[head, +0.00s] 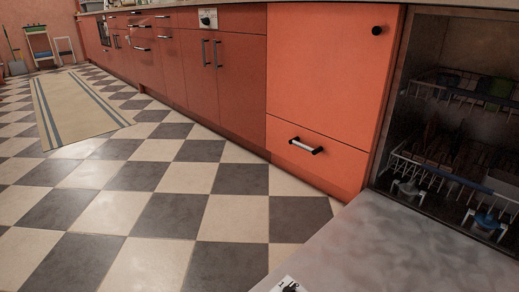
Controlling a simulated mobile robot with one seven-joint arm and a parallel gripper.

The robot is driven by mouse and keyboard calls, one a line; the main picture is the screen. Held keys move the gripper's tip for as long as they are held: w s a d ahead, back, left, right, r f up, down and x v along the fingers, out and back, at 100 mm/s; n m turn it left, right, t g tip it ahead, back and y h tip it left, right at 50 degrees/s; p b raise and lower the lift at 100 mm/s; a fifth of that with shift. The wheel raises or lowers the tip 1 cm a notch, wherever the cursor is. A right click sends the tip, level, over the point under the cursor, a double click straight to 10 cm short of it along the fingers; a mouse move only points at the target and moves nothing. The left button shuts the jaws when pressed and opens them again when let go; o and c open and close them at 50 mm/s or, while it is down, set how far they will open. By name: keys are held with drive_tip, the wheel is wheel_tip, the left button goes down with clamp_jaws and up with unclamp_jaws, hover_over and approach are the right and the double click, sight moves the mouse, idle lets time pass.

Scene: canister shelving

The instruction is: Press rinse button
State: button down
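No clearly readable rinse button shows in the head view. An open dishwasher (378,181) stands at the right, with dish racks (450,185) inside. Its grey door (400,250) appears lowered flat across the bottom right. A small white piece with black marks (288,286) is cut off by the bottom edge, at the door's left end; I cannot tell what it is. My gripper is not in view.
Orange cabinets (325,75) with a low drawer (312,155) run along the counter to the back left. A white plate with a dark knob (208,19) is on the cabinets. The checkered floor (150,205) is clear; a striped rug (75,105) lies farther back.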

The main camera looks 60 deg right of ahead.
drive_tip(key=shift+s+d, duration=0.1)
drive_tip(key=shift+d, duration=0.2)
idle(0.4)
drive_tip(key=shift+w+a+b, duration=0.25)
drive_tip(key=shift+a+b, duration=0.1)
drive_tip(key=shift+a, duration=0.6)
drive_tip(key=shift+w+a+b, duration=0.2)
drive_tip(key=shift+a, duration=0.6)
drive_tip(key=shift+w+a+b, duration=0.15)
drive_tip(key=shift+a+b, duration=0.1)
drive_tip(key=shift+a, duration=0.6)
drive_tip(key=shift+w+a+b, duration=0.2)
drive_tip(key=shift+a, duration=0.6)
